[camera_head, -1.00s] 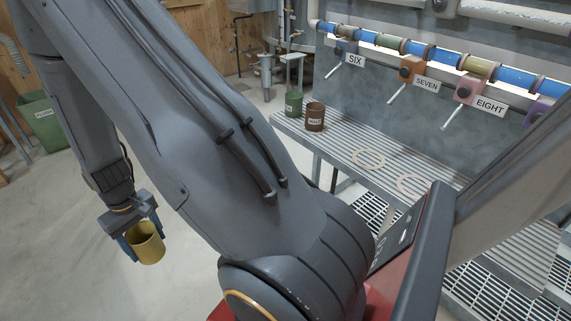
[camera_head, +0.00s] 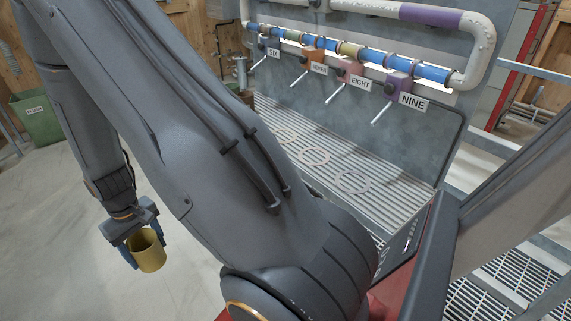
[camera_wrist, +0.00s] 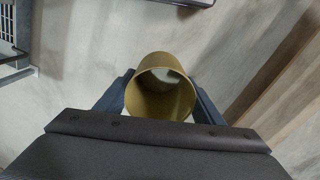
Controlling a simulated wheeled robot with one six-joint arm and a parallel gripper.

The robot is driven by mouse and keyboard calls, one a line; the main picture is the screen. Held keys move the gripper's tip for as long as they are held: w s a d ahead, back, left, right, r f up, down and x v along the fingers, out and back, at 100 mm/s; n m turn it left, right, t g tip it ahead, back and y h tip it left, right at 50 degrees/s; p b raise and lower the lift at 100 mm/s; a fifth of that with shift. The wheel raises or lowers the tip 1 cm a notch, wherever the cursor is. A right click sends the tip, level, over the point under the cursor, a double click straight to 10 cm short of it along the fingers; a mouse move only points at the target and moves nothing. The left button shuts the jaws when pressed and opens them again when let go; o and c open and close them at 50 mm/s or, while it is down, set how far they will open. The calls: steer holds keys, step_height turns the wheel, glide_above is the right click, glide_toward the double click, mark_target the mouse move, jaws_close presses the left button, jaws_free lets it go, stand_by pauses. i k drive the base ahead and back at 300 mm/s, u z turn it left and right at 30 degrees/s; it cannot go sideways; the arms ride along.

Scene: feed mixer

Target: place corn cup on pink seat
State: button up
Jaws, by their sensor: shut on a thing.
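A yellow cup (camera_head: 150,251), whose label is not visible, is held in my gripper (camera_head: 131,247), low at the left above the floor. My gripper (camera_wrist: 160,98) is shut on the cup, one finger on each side. In the wrist view the cup (camera_wrist: 146,84) shows its open mouth; the inside looks dark, and its contents cannot be told. Faint rings lie on the ribbed bench (camera_head: 272,113); the middle one, a pale pinkish ring seat (camera_head: 313,164), lies below the pink EIGHT tap (camera_head: 349,74) and looks empty. The cup is far from it.
An orange SEVEN tap (camera_head: 313,55) and a purple NINE tap (camera_head: 398,86) flank the pink one. A brown cup (camera_head: 247,97) is partly hidden behind my arm. A green bin (camera_head: 43,117) stands at far left. Open floor lies around the held cup.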

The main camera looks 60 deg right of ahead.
mark_target(314, 156)
steer(key=u, duration=0.05)
steer(key=k, duration=0.4)
steer(key=z, duration=1.8)
